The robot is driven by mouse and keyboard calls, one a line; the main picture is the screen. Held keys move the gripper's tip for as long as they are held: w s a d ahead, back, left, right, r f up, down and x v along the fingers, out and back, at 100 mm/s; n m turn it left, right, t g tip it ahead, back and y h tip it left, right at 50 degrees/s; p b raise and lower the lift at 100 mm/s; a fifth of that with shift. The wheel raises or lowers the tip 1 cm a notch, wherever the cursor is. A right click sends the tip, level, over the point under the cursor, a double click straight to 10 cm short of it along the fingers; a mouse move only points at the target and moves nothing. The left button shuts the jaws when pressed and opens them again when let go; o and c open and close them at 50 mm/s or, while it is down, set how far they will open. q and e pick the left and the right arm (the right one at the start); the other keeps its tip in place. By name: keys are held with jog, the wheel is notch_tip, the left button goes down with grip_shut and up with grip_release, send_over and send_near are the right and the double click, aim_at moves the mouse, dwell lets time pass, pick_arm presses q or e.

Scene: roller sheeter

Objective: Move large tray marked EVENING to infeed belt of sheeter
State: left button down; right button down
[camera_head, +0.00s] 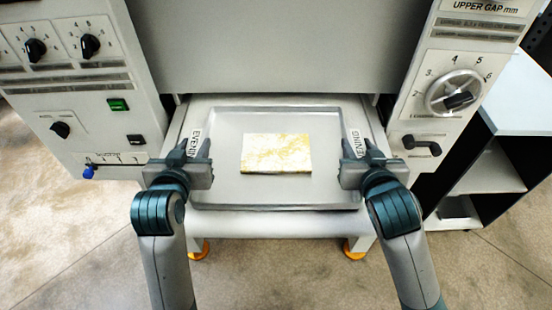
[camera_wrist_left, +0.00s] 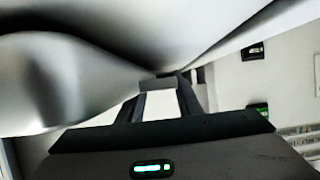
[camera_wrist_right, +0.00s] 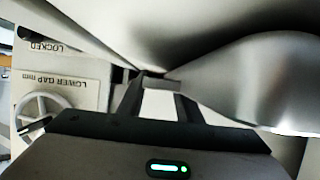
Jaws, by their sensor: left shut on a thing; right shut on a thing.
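The large grey tray (camera_head: 275,196) lies level over the white infeed bed (camera_head: 270,222) of the sheeter, with EVENING labels at its left and right sides. I cannot tell whether it touches the bed. A pale yellow slab (camera_head: 276,153) lies in it. My left gripper (camera_head: 188,150) is shut on the tray's left edge; in the left wrist view its fingers (camera_wrist_left: 160,90) meet the rim. My right gripper (camera_head: 358,150) is shut on the right edge; its fingers (camera_wrist_right: 158,85) meet the rim in the right wrist view. The tray's underside fills much of both wrist views.
The sheeter's left control panel (camera_head: 75,85) with knobs and buttons and its right panel (camera_head: 455,85) with a large dial flank the tray. A grey housing (camera_head: 270,50) stands behind. A shelf unit (camera_head: 500,150) is at the right. Floor is open in front.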

pick_arm(q)
jog(key=shift+f+b, duration=0.35)
jog(key=shift+f, duration=0.05)
pick_arm(e)
jog(key=shift+f, duration=0.4)
pick_arm(q)
jog(key=c, duration=1.3)
grip_release()
jog(key=shift+r, duration=0.1)
pick_arm(e)
jog(key=c, duration=1.3)
grip_release()
pick_arm(q)
jog(key=shift+o, duration=0.2)
pick_arm(e)
jog(key=shift+o, duration=0.2)
jog(key=shift+r, duration=0.1)
pick_arm(q)
jog(key=shift+r+p, duration=0.1)
jog(key=shift+p, duration=0.2)
pick_arm(e)
jog(key=shift+r, duration=0.1)
